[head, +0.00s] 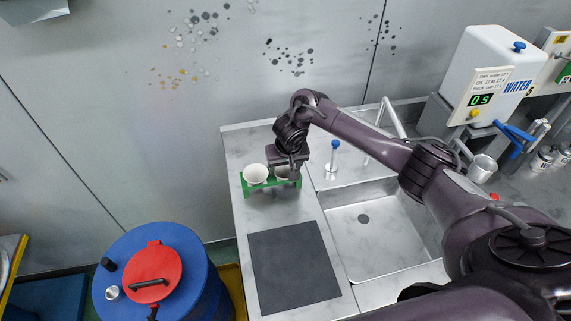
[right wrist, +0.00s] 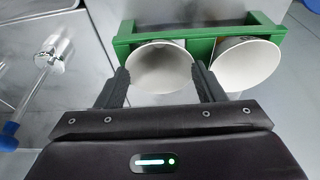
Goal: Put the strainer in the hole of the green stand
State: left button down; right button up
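The green stand (head: 259,187) is on the metal counter by the back wall. It also shows in the right wrist view (right wrist: 262,20). One white cup-shaped strainer (right wrist: 162,66) is between the fingers of my right gripper (right wrist: 160,76), which meet its rim on both sides. It is at the stand, mouth up; its lower part is hidden. In the head view my right gripper (head: 291,170) partly covers it. A second white cup (right wrist: 246,64) sits tilted in the stand beside it, and it shows in the head view (head: 255,173). My left gripper is not in view.
A tap with a blue knob (head: 333,158) stands close to the stand, beside the sink (head: 373,235). A dark mat (head: 293,267) lies on the counter in front. A blue barrel with a red lid (head: 152,272) stands at the left, and a water dispenser (head: 490,75) at the right.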

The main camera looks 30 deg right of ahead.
jog(key=shift+o, duration=0.4)
jog(key=shift+r, duration=0.1)
jog(key=shift+r, duration=0.3)
jog(key=p+v, duration=0.5)
jog(key=v, duration=0.7)
jog(key=shift+f, duration=0.1)
